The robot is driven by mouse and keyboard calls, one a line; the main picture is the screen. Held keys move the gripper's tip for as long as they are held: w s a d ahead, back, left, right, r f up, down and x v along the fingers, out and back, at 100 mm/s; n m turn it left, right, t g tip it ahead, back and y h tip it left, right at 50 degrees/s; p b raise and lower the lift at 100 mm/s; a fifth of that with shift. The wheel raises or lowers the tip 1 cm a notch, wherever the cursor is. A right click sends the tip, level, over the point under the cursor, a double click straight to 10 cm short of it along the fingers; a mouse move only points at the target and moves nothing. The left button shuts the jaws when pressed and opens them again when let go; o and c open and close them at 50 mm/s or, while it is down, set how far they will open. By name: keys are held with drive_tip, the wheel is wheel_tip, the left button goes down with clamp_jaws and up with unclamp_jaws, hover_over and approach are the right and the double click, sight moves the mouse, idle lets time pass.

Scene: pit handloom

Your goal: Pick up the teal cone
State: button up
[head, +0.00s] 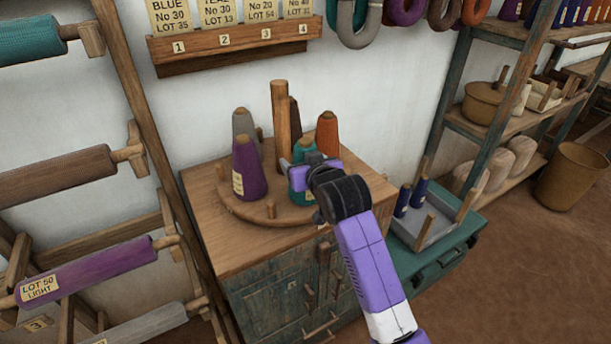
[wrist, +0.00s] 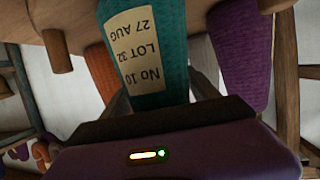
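The teal cone (head: 299,196) stands upright at the front right of a round wooden peg stand (head: 245,207), partly hidden by my gripper (head: 303,172). In the wrist view, which is upside down, the teal cone (wrist: 176,50) fills the middle, with a cream label reading No 10, LOT 32, 27 AUG. My gripper's fingers (wrist: 160,95) show on either side of the cone's upper part. They look close to its sides, but I cannot tell whether they touch or grip it.
A purple cone (head: 250,170), a grey cone (head: 244,124) and an orange cone (head: 327,133) share the stand. A tall wooden post (head: 281,120) rises behind the teal cone. A loom frame (head: 135,100) is left; shelves (head: 500,130) are right.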

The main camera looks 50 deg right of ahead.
drive_tip(key=c, duration=1.1)
drive_tip(key=shift+c, duration=0.4)
drive_tip(key=shift+r, duration=0.15)
